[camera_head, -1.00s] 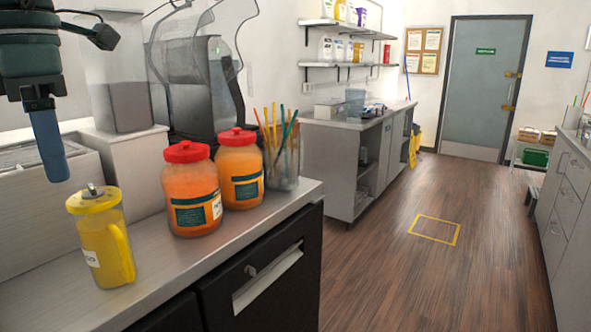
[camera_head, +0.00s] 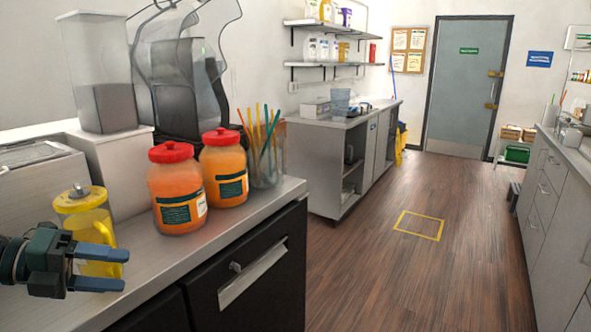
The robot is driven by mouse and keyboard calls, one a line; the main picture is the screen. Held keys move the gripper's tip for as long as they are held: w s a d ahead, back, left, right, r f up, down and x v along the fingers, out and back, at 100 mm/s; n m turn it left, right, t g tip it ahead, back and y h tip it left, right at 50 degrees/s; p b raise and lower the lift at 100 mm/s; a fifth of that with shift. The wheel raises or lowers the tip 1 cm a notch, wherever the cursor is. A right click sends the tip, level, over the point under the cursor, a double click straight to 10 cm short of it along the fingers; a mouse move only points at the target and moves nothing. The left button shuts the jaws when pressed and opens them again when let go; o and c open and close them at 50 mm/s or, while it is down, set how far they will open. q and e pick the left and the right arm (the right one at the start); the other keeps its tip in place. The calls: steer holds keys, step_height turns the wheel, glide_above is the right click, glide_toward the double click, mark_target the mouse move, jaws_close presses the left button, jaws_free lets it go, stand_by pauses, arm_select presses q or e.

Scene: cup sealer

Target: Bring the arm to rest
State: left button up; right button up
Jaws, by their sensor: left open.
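My left gripper (camera_head: 112,269) is at the lower left, with its two blue fingers apart and pointing right. I cannot tell whether the gripper touches the pitcher. My right gripper and arm are not in view.
Two orange jars with red lids (camera_head: 178,195) (camera_head: 223,168) stand on the counter (camera_head: 180,262), beside a clear container of colored straws (camera_head: 266,160). A blender (camera_head: 178,80) stands behind. The wooden floor (camera_head: 400,270) to the right is clear.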

arm_select(q)
steer(key=s+d+f+n+t+y, duration=0.2)
steer(key=f+n+t+y, duration=0.15)
steer(key=f+n, duration=0.6)
steer(key=s+d+f+n+t+y, duration=0.1)
steer(key=f+n+t+y, duration=0.1)
steer(key=f+n+t, duration=0.55)
steer(key=s+d+f+n+g+y, duration=0.2)
steer(key=s+d+f+n+g, duration=0.1)
steer(key=s+d+f+n, duration=0.2)
steer(key=s+d+f+n+g+y+p, duration=0.1)
steer(key=s+d+f+n+g, duration=0.2)
steer(key=s+d+f+n, duration=0.3)
steer(key=d+f+n, duration=0.3)
steer(key=d+f, duration=0.1)
steer(key=d, duration=0.1)
steer(key=shift+d+g+y, duration=0.15)
steer(key=shift+g+y, duration=0.15)
steer(key=shift+y, duration=0.05)
